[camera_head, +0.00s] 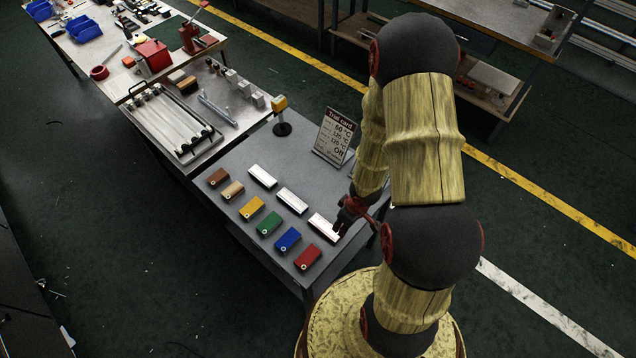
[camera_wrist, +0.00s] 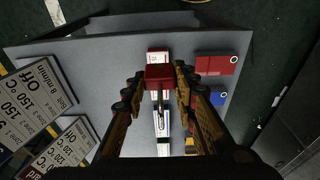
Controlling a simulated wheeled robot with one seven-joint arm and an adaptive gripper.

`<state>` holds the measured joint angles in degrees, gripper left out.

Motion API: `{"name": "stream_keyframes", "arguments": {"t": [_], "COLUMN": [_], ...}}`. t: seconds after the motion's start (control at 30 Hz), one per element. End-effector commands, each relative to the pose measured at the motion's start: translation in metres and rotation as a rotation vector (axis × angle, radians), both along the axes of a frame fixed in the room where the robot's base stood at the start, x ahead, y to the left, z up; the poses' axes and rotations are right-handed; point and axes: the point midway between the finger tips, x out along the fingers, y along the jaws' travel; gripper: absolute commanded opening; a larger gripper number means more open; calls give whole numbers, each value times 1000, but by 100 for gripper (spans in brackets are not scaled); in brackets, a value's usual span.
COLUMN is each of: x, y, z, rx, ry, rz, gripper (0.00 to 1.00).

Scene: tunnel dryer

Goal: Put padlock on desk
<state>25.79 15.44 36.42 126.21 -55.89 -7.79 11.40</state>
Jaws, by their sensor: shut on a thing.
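My gripper (camera_head: 349,213) is low over the front right part of the grey desk (camera_head: 228,165), beside the nearest white block (camera_head: 320,226). In the wrist view my gripper (camera_wrist: 159,78) is shut on a red padlock (camera_wrist: 159,73), held between the two fingertips. The padlock's red body faces the camera, and a thin grey part shows below it. White blocks lie behind it in line, partly covered. I cannot tell whether the padlock touches the block or the desk. In the head view the padlock is not clearly distinguishable from my gripper.
Several coloured blocks, including a red one (camera_head: 307,258) and a blue one (camera_head: 287,239), stand in a row along the desk's left side. A trial card (camera_head: 334,137) and a yellow-topped stand (camera_head: 281,116) are at the back. A roller tray (camera_head: 172,122) sits beyond.

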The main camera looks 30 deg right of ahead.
Motion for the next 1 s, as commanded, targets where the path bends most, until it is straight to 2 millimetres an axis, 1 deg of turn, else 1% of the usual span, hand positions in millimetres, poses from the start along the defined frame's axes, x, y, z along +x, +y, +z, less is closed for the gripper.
{"name": "stream_keyframes", "arguments": {"t": [0.17, 0.67, 0.8, 1.0], "x": [12, 68, 82, 97], "y": [-11, -59, -71, -84], "z": [-8, -40, -66, -88], "rx": [1, 0, 2, 1], "ry": [1, 0, 2, 0], "rz": [-1, -1, -1, -1], "gripper": [10, 10, 10, 10]}}
